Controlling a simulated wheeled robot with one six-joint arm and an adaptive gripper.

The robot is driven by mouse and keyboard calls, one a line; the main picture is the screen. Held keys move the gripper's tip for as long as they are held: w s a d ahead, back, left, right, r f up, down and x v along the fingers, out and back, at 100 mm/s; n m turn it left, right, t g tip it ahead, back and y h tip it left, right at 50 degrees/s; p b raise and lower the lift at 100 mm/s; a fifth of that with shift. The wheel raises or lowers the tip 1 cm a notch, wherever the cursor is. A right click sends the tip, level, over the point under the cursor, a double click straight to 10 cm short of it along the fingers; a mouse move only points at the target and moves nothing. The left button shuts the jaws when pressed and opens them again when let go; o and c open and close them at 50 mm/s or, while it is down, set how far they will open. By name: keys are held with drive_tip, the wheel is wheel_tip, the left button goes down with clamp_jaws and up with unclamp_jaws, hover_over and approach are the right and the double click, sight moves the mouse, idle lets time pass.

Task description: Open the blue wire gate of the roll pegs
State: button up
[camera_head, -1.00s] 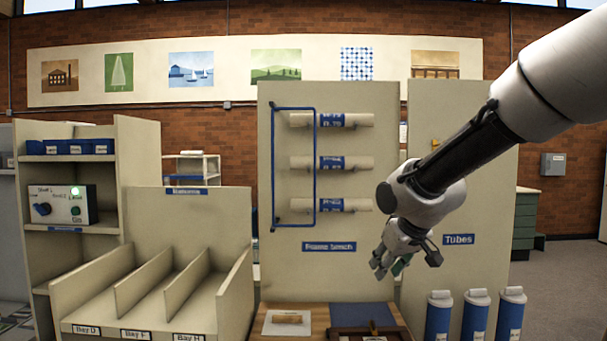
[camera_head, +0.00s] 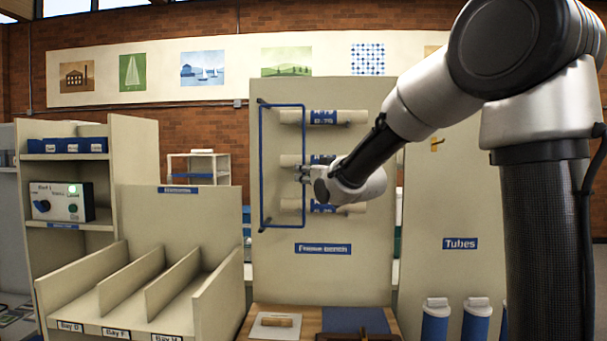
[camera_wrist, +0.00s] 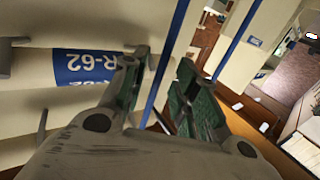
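The blue wire gate (camera_head: 261,170) is a tall rectangular frame standing across the left ends of the roll pegs on the cream panel. My gripper (camera_head: 302,174) is at the gate's right upright, at the height of the middle roll. In the wrist view my gripper (camera_wrist: 163,92) is open, its green-padded fingers apart. One blue gate bar (camera_wrist: 172,45) runs between the fingers; I cannot tell whether they touch it. A second blue bar (camera_wrist: 235,45) lies to the right. A roll with a blue R-62 label (camera_wrist: 88,65) is left of the fingers.
The top roll (camera_head: 345,117) and bottom roll (camera_head: 350,208) lie close above and below my gripper. The panel (camera_head: 320,275) is just behind. A sorting rack (camera_head: 215,310) stands at lower left and blue tubes (camera_head: 476,318) at lower right.

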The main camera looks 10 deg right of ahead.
drive_tip(key=shift+x, duration=1.1)
clamp_jaws()
drive_tip(key=shift+s, duration=0.15)
